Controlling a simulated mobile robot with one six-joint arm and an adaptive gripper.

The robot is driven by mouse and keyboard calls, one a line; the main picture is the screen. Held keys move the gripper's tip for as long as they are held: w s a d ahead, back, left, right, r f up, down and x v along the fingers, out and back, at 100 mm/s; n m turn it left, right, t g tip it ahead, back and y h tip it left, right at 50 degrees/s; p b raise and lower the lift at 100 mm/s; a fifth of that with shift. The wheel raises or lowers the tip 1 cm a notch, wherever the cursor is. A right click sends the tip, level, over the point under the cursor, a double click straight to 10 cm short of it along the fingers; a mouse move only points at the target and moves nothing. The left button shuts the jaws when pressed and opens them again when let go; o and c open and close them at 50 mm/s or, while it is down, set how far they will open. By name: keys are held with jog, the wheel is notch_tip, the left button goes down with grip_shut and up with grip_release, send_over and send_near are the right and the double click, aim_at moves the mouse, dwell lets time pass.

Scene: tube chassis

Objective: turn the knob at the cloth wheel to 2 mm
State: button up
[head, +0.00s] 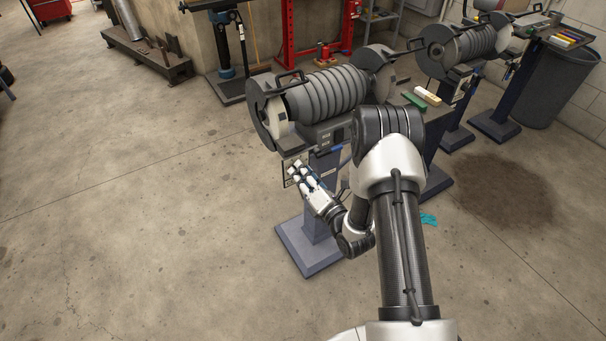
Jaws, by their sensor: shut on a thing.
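The nearer grey machine (325,93) stands on a blue pedestal, with a pale cloth wheel (279,116) at its left end under a dark round guard. A small panel (287,166) sits below that wheel on the pedestal's front. My gripper (297,171) is at this panel, with its white-tipped fingers shut on the knob there. The fingers cover the knob, and its pointer and scale marks are too small to read.
A second similar machine (469,48) stands at the back right, near a dark bin (555,85). Green and cream bars (414,100) lie beside the nearer machine. A teal cloth (428,219) lies on the floor near a dark stain. The floor at left is clear.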

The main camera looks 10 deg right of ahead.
dwell(0.3)
jog(key=o, duration=1.1)
jog(key=shift+c, duration=0.2)
jog(key=v, duration=1.2)
jog(key=shift+r, duration=0.1)
